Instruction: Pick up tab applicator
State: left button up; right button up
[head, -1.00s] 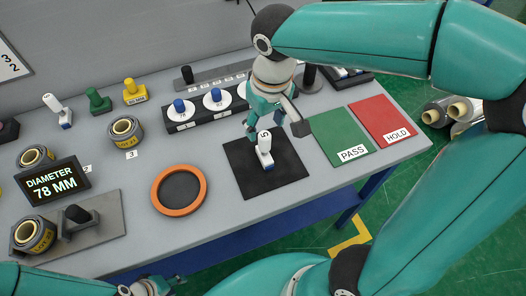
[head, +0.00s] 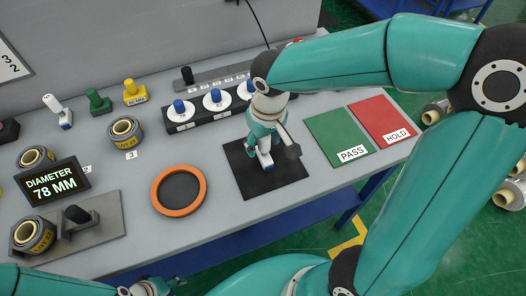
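A white-handled tool with a blue foot (head: 265,161), which looks like the tab applicator, stands on a black square mat (head: 288,180). My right gripper (head: 271,150) is down over it from above, with a finger on either side of the handle. The dark tip on the right stands apart from the tool, so the fingers look open. The gripper hides most of the handle; contact is unclear. My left gripper (head: 150,288) is at the bottom edge, partly cut off, well away from the tool.
An orange ring (head: 179,190) lies left of the mat. Green PASS (head: 338,136) and red HOLD (head: 382,122) pads lie to the right. A dark rack with blue-knobbed white discs (head: 213,99) stands behind. Wrapped rolls (head: 126,132) and a diameter display (head: 52,185) are at left.

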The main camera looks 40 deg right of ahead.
grip_shut()
jog(key=shift+r, duration=0.1)
